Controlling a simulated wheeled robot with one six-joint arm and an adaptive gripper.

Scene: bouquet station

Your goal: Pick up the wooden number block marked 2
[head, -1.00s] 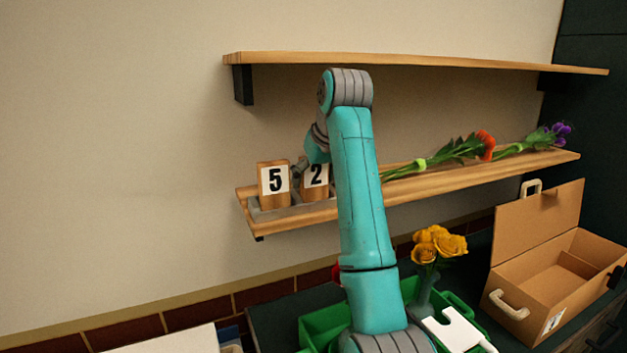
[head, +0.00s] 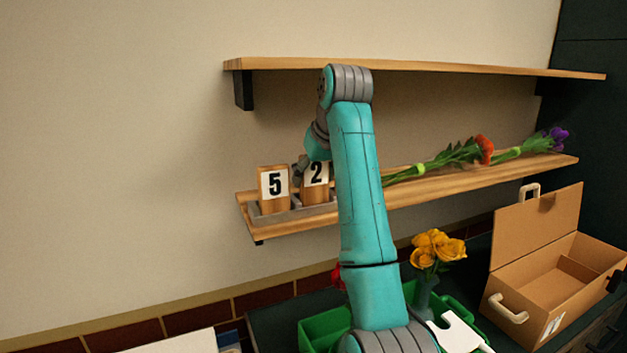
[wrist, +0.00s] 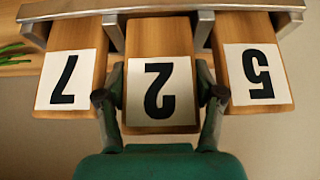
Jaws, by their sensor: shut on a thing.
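The wooden number block marked 2 (head: 314,190) stands in a grey tray on the lower shelf, just right of the block marked 5 (head: 274,188). My gripper (wrist: 160,97) is shut on the block marked 2 (wrist: 161,45), with one finger at each side of it in the wrist view. The block appears upside down there, between the block marked 7 (wrist: 70,70) and the block marked 5 (wrist: 252,62). In the head view my arm hides the block marked 7 and part of the block marked 2.
The grey tray (wrist: 112,33) has dividers between the blocks. The lower shelf (head: 430,193) holds red flowers (head: 460,153) and purple flowers (head: 545,140) at right. The upper shelf (head: 430,66) runs above. Below are yellow roses (head: 437,250), a green caddy (head: 322,328) and an open cardboard box (head: 545,275).

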